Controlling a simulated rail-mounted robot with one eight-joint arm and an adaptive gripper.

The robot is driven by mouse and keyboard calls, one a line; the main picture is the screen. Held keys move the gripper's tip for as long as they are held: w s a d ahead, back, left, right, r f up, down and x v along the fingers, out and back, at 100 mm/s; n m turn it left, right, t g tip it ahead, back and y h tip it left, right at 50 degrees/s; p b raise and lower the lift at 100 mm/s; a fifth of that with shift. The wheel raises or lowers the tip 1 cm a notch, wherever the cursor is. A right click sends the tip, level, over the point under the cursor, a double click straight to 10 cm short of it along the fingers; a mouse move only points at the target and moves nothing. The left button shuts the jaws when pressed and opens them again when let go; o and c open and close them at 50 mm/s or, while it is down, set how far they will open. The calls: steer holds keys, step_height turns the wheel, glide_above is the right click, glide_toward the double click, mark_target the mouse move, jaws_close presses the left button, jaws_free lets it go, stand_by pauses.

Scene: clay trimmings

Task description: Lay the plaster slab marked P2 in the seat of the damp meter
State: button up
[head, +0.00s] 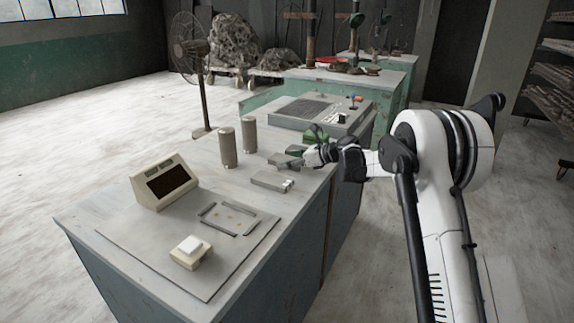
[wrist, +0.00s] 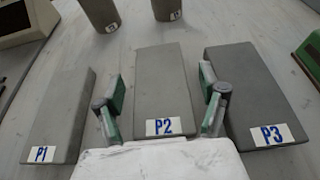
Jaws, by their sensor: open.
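The grey slab marked P2 (wrist: 162,88) lies flat on the bench between slabs P1 (wrist: 60,115) and P3 (wrist: 255,90). My gripper (wrist: 162,78) is open, with one green-padded finger on each long side of P2; I cannot tell whether they touch it. In the head view my gripper (head: 302,150) is over the slabs and partly hides them; slab P1 (head: 270,181) shows in front of it. The damp meter has a sloped dark display (head: 170,182) and a seat (head: 230,218) edged by low rails on a flat plate. The seat looks empty.
Two upright grey cylinders (head: 228,148) (head: 249,134) stand beyond the slabs. A cream block with a white top (head: 190,250) sits in front of the seat. A grey panelled machine (head: 320,112) stands at the bench's far end.

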steer(key=shift+r, duration=0.1)
steer(key=c, duration=1.6)
